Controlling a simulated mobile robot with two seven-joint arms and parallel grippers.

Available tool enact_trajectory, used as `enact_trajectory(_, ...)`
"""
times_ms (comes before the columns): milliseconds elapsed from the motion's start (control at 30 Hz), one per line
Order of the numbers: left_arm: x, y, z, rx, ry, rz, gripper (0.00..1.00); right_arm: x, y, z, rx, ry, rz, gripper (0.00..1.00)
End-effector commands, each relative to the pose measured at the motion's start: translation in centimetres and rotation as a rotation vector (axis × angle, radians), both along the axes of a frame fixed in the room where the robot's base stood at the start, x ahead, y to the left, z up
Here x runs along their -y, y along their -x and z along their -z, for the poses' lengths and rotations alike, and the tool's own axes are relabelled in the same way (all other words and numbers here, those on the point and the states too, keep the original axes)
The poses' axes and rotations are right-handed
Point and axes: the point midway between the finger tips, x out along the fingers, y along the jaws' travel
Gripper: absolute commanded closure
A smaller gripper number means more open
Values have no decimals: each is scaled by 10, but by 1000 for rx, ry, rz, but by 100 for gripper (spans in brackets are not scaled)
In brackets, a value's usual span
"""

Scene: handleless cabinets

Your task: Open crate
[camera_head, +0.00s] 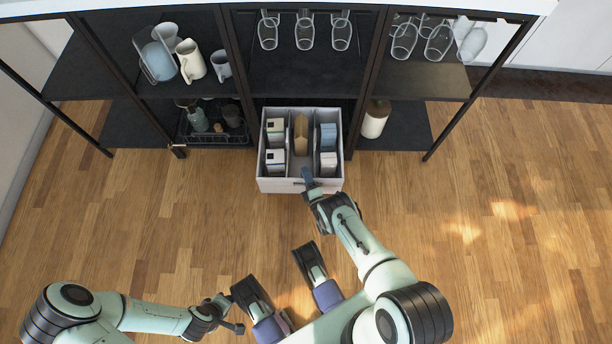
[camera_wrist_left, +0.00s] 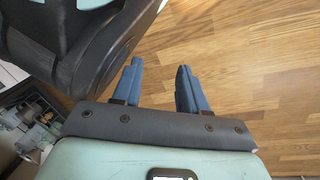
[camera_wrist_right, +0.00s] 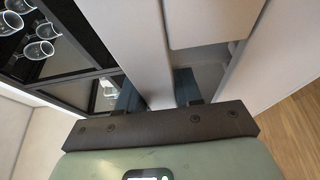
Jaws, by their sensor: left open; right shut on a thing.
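The white crate (camera_head: 272,185) juts out from the lower middle bay of the black shelf unit, over the wood floor. Its divided inside holds several small boxes and a tan packet (camera_head: 301,133). My right gripper (camera_head: 307,177) is at the front wall of the crate, right of its middle, and shut on that wall. In the right wrist view its fingers (camera_wrist_right: 158,90) sit on either side of the pale wall, partly hidden by it. My left gripper (camera_wrist_left: 160,88) is open and empty over the floor, away from the crate.
A cream and brown jar (camera_head: 375,120) stands just right of the crate. A black rack (camera_head: 215,138) with bottles stands to its left. The floor in front is clear.

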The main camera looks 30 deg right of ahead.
Motion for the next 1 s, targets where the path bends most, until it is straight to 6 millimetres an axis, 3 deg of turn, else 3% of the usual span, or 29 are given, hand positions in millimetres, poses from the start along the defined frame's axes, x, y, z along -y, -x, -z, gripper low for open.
enact_trajectory(267,0,0,0,0,0,0,57,1,0,0,2,2,2,100)
enact_trajectory(300,0,0,0,0,0,0,57,1,0,0,2,2,2,52)
enact_trajectory(333,0,0,0,0,0,0,57,1,0,0,2,2,2,45)
enact_trajectory(733,1,-4,-5,16,-1,1,57,-1,8,0,-2,1,1,45)
enact_trajectory(1000,5,-39,-38,132,-7,7,57,-9,61,-2,-5,0,1,45)
